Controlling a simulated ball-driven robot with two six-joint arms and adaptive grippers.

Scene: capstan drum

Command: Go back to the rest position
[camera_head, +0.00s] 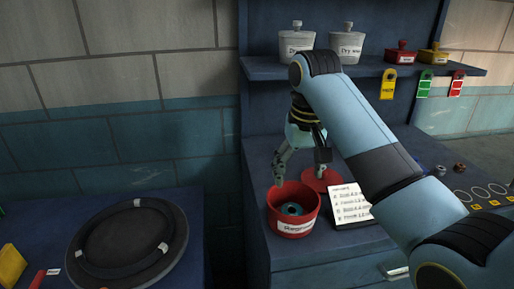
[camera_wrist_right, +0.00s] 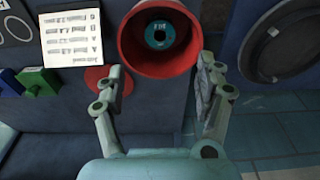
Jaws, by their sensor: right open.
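My right arm comes in from the right in the head view. Its gripper (camera_head: 301,163) is open and empty, just above and behind the red pot (camera_head: 294,222). In the right wrist view the spread fingers of this gripper (camera_wrist_right: 160,95) stand on either side of the picture, with the red pot (camera_wrist_right: 127,45) beyond them. A teal ring-like piece (camera_head: 291,209) lies inside the pot; it also shows in the right wrist view (camera_wrist_right: 160,36). A red lid (camera_head: 320,180) lies on the counter behind the pot. My left gripper is not in view.
A printed card (camera_head: 350,204) stands right of the pot. A dark round drum (camera_head: 128,243) sits on the left bench, with a gap between bench and counter.

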